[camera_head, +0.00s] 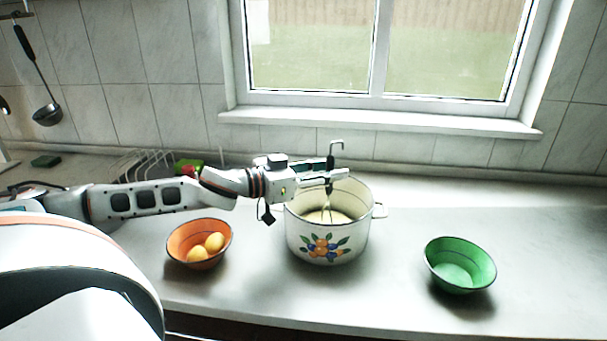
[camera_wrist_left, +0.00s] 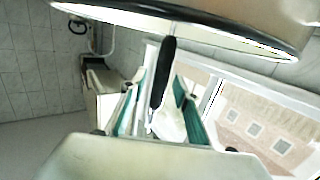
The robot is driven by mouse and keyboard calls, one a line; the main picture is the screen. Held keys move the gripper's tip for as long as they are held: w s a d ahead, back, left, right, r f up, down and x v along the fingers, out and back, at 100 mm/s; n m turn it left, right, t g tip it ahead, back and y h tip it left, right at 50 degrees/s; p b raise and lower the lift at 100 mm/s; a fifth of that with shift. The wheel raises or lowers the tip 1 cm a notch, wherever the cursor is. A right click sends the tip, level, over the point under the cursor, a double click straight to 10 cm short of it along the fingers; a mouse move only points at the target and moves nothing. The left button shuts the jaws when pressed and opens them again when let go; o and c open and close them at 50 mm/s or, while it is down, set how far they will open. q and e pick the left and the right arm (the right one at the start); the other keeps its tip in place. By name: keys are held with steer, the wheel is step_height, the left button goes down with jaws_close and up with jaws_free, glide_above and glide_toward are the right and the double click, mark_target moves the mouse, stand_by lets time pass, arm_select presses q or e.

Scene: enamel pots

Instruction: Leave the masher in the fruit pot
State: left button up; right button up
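The fruit pot (camera_head: 325,243) is white enamel with painted fruit and leaves on its front, standing on the counter. The masher (camera_head: 330,162) stands roughly upright in the pot, its dark handle and metal hook above the rim and its wire shaft running down inside. My left gripper (camera_head: 326,172) is over the pot at handle height. Its two fingers are parted, one on each side of the handle. In the left wrist view the masher's black handle (camera_wrist_left: 163,72) shows between the green-padded fingers (camera_wrist_left: 165,112), with gaps beside it. My right gripper is out of view.
An orange bowl (camera_head: 176,246) with two yellow-orange fruits stands left of the pot. A green bowl (camera_head: 460,275) stands at the right. A wire rack (camera_head: 150,165) is behind my left arm. A ladle (camera_head: 46,112) hangs on the wall. The counter between pot and green bowl is clear.

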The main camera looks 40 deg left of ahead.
arm_select(q)
steer(key=v, duration=1.1)
steer(key=shift+s, duration=0.35)
stand_by(0.8)
steer(key=shift+a, duration=0.15)
